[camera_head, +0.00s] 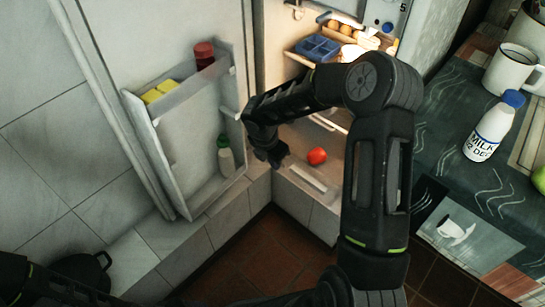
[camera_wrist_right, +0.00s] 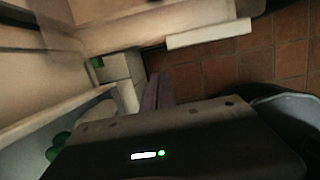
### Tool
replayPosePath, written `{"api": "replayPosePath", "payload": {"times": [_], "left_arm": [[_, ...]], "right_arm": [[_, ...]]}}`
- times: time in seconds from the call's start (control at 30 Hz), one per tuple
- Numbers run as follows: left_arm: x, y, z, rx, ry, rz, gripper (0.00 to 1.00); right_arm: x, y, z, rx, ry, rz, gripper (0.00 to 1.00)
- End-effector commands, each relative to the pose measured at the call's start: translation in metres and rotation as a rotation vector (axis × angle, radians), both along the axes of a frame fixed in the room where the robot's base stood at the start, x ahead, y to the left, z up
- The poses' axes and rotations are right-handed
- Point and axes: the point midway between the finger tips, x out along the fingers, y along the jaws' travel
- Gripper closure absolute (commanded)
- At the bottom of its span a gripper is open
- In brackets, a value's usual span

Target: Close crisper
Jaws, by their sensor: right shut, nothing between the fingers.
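The fridge stands with its door (camera_head: 188,135) swung open to the left. Low in the fridge is the crisper (camera_head: 296,160), pale, with a red tomato (camera_head: 317,156) showing from above. It looks at least partly pulled out; my right arm hides some of it. A white strip, apparently its handle (camera_head: 308,178), runs along its front and also seems to show in the right wrist view (camera_wrist_right: 208,33). My right gripper (camera_head: 270,155) is shut and empty, pointing down between the door and the crisper's left side. Contact cannot be told. My left gripper is out of view.
Door shelves hold a red-lidded jar (camera_head: 204,55), yellow blocks (camera_head: 160,91) and a green-capped bottle (camera_head: 225,156). A blue tray (camera_head: 318,47) and eggs (camera_head: 350,30) are higher inside. A counter at right bears a milk bottle (camera_head: 495,125) and white mug (camera_head: 511,68).

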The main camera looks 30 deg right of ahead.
Motion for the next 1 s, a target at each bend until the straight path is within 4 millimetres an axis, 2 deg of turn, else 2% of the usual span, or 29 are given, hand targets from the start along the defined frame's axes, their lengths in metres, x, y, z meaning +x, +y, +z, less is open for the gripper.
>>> {"api": "replayPosePath", "payload": {"times": [0.03,0.17,0.3,0.43,0.87,1.0], "left_arm": [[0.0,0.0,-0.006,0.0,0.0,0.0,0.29],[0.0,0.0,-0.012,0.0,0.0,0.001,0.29],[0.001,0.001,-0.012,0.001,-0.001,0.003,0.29],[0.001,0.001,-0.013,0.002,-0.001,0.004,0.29],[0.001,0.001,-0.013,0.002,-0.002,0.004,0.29],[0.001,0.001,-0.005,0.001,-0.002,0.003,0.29]], "right_arm": [[0.0,-0.002,-0.015,0.003,0.002,-0.001,1.0],[0.003,-0.01,-0.036,0.001,0.001,-0.003,1.0],[0.01,-0.033,-0.031,0.001,-0.003,-0.007,1.0],[0.013,-0.042,-0.03,0.001,-0.002,-0.004,1.0],[0.014,-0.047,-0.029,0.0,-0.001,-0.002,1.0],[0.019,-0.059,-0.027,0.002,-0.002,-0.004,1.0]]}}
